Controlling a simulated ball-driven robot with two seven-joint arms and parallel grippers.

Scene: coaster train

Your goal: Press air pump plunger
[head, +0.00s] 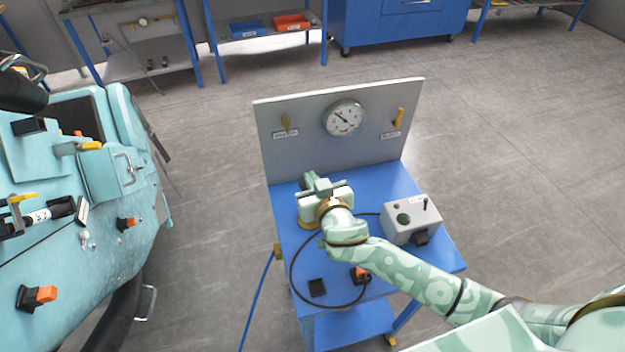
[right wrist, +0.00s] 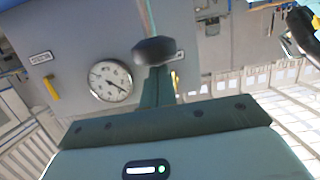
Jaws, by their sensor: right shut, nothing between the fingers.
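My right gripper (head: 309,180) is over the blue test bench, in front of the gauge panel. Its fingers (right wrist: 158,88) are together and empty. In the right wrist view, a dark round knob (right wrist: 155,50) on a thin rod, which looks like the air pump plunger, sits right at the fingertips. I cannot tell whether they touch. In the head view, my gripper and wrist cover the knob, and the pump body cannot be made out clearly. My left gripper does not show.
The grey panel (head: 274,165) carries a round gauge (head: 343,118) and two yellow levers. The blue bench (head: 420,263) also holds a grey control box (head: 408,221) and a black hose (head: 293,261). The turquoise train car (head: 110,250) stands left, with open floor between.

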